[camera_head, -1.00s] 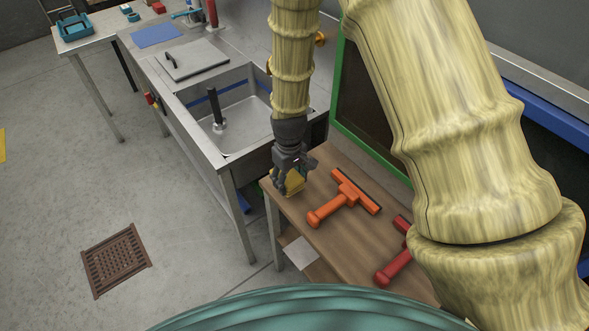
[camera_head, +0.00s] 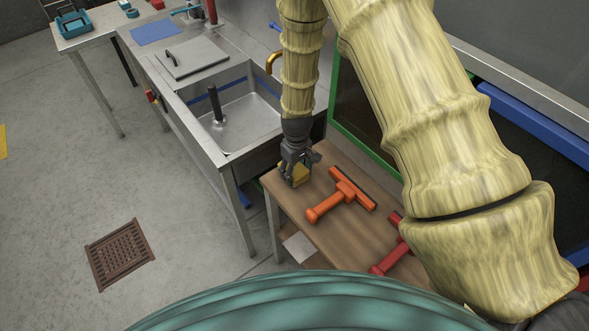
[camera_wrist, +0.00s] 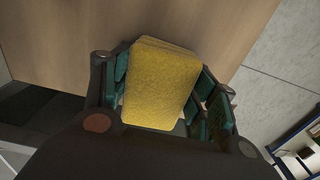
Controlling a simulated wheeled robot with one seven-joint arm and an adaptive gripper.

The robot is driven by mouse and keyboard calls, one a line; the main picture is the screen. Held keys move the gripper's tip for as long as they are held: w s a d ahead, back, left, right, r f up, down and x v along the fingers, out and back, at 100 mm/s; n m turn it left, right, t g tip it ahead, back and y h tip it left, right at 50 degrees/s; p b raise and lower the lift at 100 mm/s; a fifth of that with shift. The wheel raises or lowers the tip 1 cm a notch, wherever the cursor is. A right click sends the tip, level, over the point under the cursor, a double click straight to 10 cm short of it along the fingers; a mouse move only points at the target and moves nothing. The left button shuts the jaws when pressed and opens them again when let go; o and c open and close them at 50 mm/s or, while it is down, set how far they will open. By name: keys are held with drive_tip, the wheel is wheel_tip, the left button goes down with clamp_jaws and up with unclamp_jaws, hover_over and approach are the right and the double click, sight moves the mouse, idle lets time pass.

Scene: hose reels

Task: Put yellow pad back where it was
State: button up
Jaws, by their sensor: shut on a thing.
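The yellow pad (camera_wrist: 160,85) is between the fingers of my gripper (camera_wrist: 168,100) in the wrist view, with its broad face toward the camera. In the head view my gripper (camera_head: 296,172) points down at the left end of the wooden table (camera_head: 345,240). It is shut on the pad (camera_head: 299,176), which is partly hidden by the fingers. The pad is low over the tabletop; I cannot tell whether it touches it.
An orange squeegee (camera_head: 340,195) lies just right of my gripper. A red tool (camera_head: 390,259) lies further right, partly behind my arm. A steel sink (camera_head: 245,122) stands behind and left. A floor drain (camera_head: 120,258) is at the lower left.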

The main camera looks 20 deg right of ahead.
sight(297, 170)
drive_tip(key=shift+f, duration=0.15)
drive_tip(key=o, duration=1)
drive_tip(key=shift+r, duration=0.2)
wheel_tip(297, 170, up, 12)
drive_tip(key=b, duration=0.4)
idle(0.5)
